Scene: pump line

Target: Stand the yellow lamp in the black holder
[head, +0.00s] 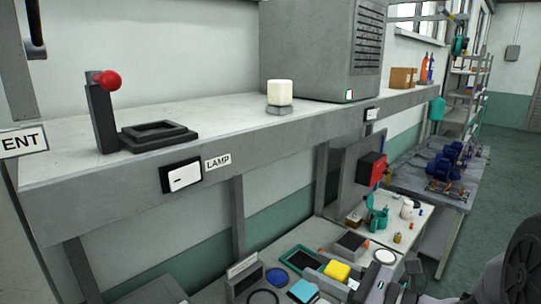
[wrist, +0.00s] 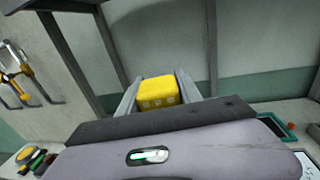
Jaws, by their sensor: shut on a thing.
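The yellow lamp (head: 337,271) is a small rounded block low in the head view, below the shelf. In the wrist view the yellow lamp (wrist: 158,92) sits between the two grey fingers. My gripper (wrist: 157,88) is shut on it; my gripper (head: 334,268) also shows at the bottom of the head view. The black holder (head: 180,137) is a low square frame with a recess, on the shelf at the left. It looks empty. The lamp is apart from it, lower and to the right.
The grey shelf (head: 220,118) carries a lever with a red knob (head: 108,80) left of the holder, a cream block on a grey base (head: 280,93) and a large grey cabinet (head: 315,50). A white switch (head: 184,177) and LAMP label (head: 218,161) are on its front. Bench items lie below.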

